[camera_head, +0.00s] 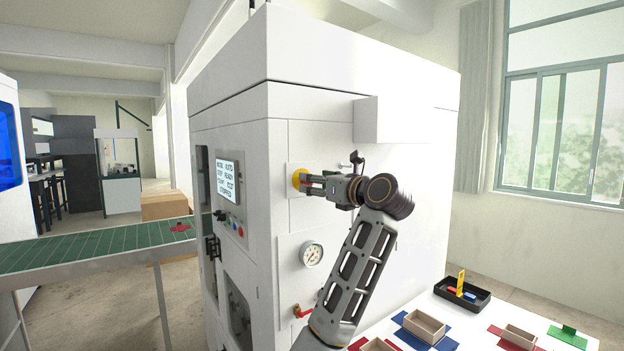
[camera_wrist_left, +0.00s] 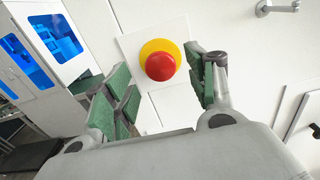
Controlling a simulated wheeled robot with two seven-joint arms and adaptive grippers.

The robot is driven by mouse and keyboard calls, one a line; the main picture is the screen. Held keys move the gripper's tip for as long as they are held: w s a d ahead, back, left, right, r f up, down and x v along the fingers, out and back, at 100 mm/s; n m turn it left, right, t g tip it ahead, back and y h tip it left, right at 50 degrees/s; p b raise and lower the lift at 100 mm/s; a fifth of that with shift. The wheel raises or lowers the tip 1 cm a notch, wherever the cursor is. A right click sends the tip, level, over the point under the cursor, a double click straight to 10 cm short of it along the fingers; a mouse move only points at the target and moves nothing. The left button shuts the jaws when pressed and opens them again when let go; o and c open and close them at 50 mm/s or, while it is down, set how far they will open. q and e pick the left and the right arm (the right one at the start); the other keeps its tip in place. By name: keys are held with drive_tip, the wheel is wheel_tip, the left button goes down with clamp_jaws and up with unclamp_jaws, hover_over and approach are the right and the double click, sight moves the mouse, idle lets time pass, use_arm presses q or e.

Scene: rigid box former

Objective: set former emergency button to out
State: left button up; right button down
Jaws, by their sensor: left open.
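The emergency button is a red mushroom head (camera_wrist_left: 160,67) on a yellow round base, mounted on a white square plate on the machine's front. In the head view its yellow base (camera_head: 297,180) shows, and my gripper partly covers the red head. My left gripper (camera_head: 311,184) points at the button from the right, with its fingertips close to it. In the wrist view the green-padded fingers are open, one on each side of the button, with a visible gap to the red head. Whether the button is in or out cannot be told.
The white box former (camera_head: 330,100) carries a display (camera_head: 229,178), a gauge (camera_head: 312,254) and a red-handled valve (camera_head: 303,312) below. A conveyor (camera_head: 90,247) runs at left. A table with box parts and a black tray (camera_head: 477,296) stands at lower right.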

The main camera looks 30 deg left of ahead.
use_arm(q)
drive_tip(key=shift+x, duration=1.4)
drive_tip(key=shift+c, duration=0.5)
